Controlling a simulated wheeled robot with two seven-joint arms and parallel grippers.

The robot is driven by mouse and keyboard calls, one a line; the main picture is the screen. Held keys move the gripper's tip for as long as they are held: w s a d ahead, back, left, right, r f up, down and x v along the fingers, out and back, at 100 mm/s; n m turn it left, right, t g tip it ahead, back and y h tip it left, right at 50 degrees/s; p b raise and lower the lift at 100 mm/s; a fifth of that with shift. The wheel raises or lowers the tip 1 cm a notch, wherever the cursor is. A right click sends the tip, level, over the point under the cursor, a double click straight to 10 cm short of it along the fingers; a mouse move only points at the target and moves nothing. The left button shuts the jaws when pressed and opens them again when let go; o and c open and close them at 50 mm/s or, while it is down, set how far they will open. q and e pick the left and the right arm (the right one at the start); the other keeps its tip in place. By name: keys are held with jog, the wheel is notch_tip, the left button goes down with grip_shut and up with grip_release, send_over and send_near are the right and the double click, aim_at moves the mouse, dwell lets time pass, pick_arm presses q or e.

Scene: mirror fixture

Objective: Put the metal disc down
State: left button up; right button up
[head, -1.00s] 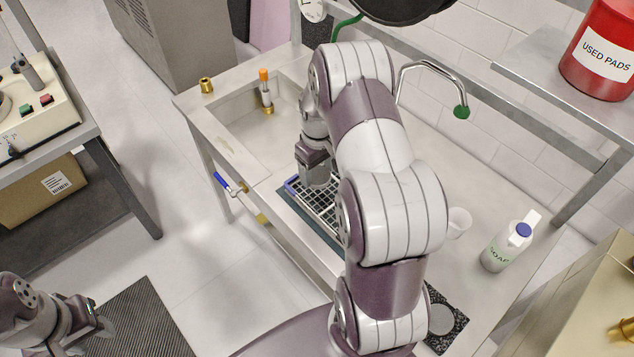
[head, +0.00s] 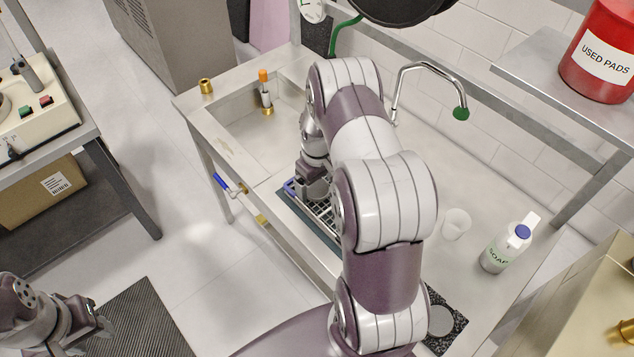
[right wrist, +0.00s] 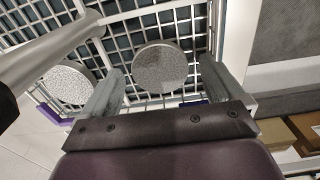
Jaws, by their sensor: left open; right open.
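A round grey speckled metal disc (right wrist: 160,67) shows in the right wrist view at the wire rack, between and just beyond the fingertips of my right gripper (right wrist: 160,80). The fingers are spread, with a gap visible on each side of the disc. A second similar disc (right wrist: 70,84) is left of the left finger. The wire rack (head: 325,215) with blue edging stands on the sink bench, mostly hidden by my right arm in the head view. My right gripper (head: 312,188) is over its back end there. My left gripper (head: 100,322) is open and empty at lower left.
A grey round piece (head: 441,320) lies on a black speckled plate (head: 452,308). A clear cup (head: 457,224) and soap bottle (head: 507,248) stand on the bench right of my arm. A faucet (head: 430,68) rises behind. The sink basin (head: 240,125) is left.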

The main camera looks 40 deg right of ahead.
aim_at(314, 191)
notch_tip(314, 191, up, 12)
jog(key=a+b, duration=0.1)
jog(key=s+a+r+t, duration=0.1)
jog(key=s+a+r, duration=0.2)
jog(key=s+a, duration=0.9)
jog(key=a, duration=0.4)
jog(key=shift+s+m, duration=0.3)
